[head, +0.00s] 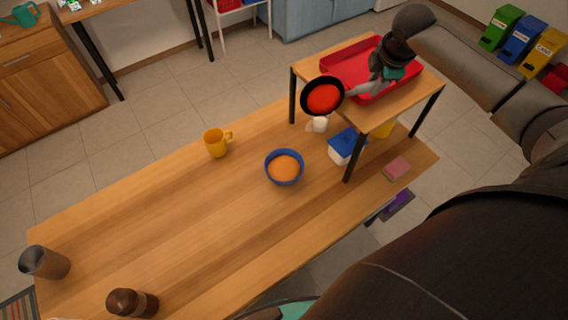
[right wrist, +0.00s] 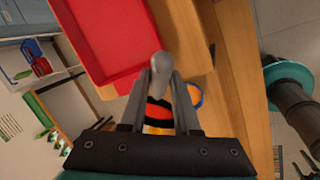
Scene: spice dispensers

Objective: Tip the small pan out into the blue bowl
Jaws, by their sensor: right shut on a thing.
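The small pan (head: 323,96) is black and round, with orange-red contents inside. My right gripper (head: 362,88) is shut on its grey handle (right wrist: 154,72). The pan is held beside the raised shelf, up and to the right of the blue bowl (head: 270,174) in the head view, apart from it. Its contents still show inside. The blue bowl sits upright on the wooden table and holds an orange filling. In the right wrist view, part of the pan (right wrist: 157,112) shows between the fingers, with the bowl's blue rim (right wrist: 197,96) behind. My left gripper is not in view.
A wooden shelf (head: 385,121) on black legs carries a red tray (head: 345,66). Near it are a blue-lidded white container (head: 342,150), a small white item (head: 318,124) and a pink sponge (head: 397,167). A yellow mug (head: 215,145) stands left of the bowl. The table's middle (head: 190,215) is clear.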

